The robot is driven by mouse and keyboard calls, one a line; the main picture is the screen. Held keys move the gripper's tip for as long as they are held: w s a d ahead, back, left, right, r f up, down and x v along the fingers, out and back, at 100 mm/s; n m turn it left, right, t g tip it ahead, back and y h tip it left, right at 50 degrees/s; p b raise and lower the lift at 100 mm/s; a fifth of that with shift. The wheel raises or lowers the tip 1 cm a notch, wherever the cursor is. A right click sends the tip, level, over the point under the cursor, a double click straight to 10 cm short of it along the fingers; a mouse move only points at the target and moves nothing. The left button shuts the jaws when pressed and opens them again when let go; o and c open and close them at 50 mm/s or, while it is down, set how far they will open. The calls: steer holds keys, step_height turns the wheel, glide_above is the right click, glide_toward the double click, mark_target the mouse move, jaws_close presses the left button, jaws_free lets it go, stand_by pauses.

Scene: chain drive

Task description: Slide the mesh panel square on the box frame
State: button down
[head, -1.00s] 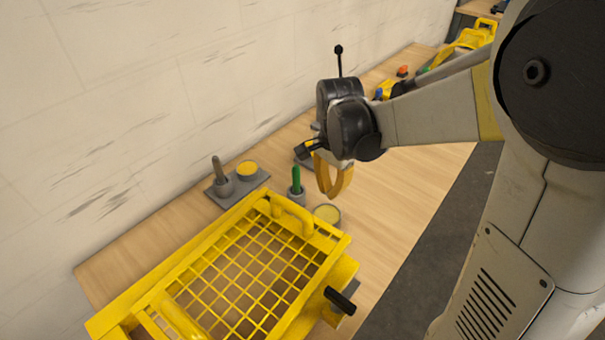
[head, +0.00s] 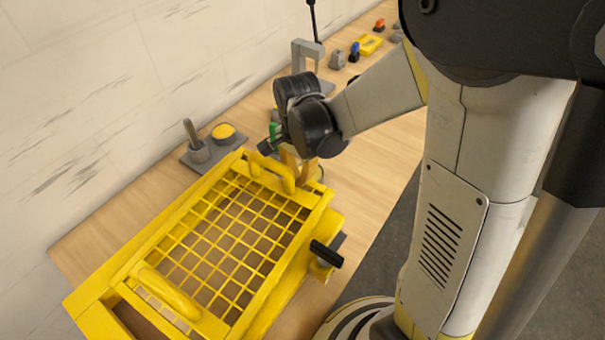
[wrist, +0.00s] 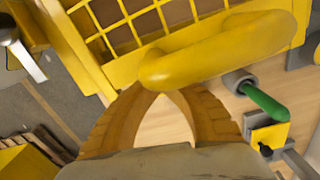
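The yellow mesh panel (head: 236,231) lies on the yellow box frame (head: 91,301). More of the frame's rim shows along the panel's left and near sides, so the panel does not sit evenly on it. The panel has a far handle (head: 287,181) and a near handle (head: 166,291). My gripper (head: 303,184) is low at the far handle. In the wrist view, its orange fingers (wrist: 166,94) converge to a closed arch right beside the far handle (wrist: 218,48), with bare table between them. The handle covers the tips, so contact is unclear.
A black-handled clamp (head: 326,254) sticks out from the frame's right side. A green-handled tool (wrist: 266,103) stands near my gripper. Bare table lies to the right.

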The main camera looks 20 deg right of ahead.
mark_target(288, 186)
steer(key=shift+a, duration=0.1)
steer(key=s+a, duration=0.1)
steer(key=a, duration=0.1)
steer(key=s+a, duration=0.1)
steer(key=a, duration=0.1)
steer(key=s+a, duration=0.1)
steer(key=a, duration=0.1)
steer(key=shift+s+a, duration=0.1)
steer(key=shift+s, duration=0.05)
steer(key=w+d, duration=0.1)
steer(key=d, duration=0.2)
steer(key=shift+w+d, duration=0.15)
steer(key=shift+w, duration=0.25)
step_height(288, 186, up, 10)
steer(key=p, duration=0.3)
steer(key=shift+d, duration=0.15)
